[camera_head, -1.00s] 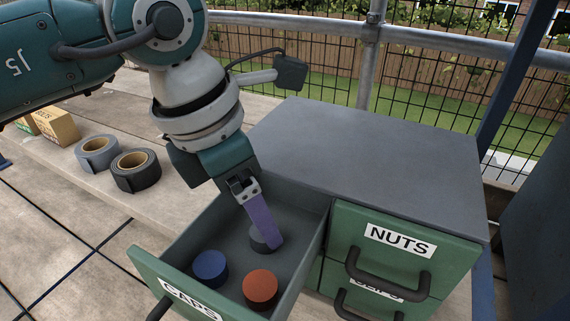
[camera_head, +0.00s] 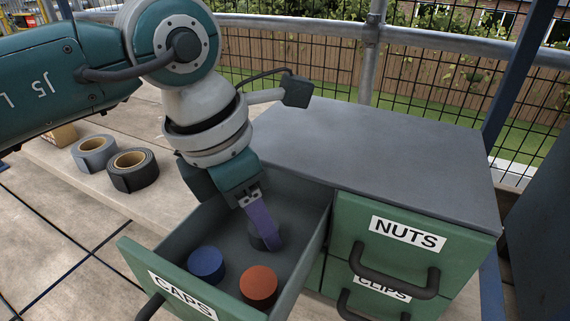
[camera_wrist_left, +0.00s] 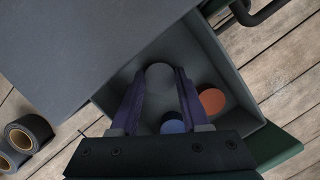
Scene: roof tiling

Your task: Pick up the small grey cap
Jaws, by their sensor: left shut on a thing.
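The small grey cap (camera_head: 257,241) stands in the open CAPS drawer (camera_head: 216,243), at the drawer's inner end. My left gripper (camera_head: 265,238) reaches down into the drawer with its purple fingers at the cap. In the left wrist view the grey cap (camera_wrist_left: 160,76) sits between the two finger ends, and the gripper (camera_wrist_left: 160,82) is shut on it. The cap appears to be still at the drawer floor. A blue cap (camera_head: 207,264) and an orange cap (camera_head: 259,286) stand nearer the drawer front. My right gripper is not in view.
The grey cabinet top (camera_head: 380,150) is bare, and the NUTS drawer (camera_head: 400,250) beside is shut. A grey tape roll (camera_head: 93,152) and a black tape roll (camera_head: 133,170) lie on the boards at left. A mesh fence stands behind.

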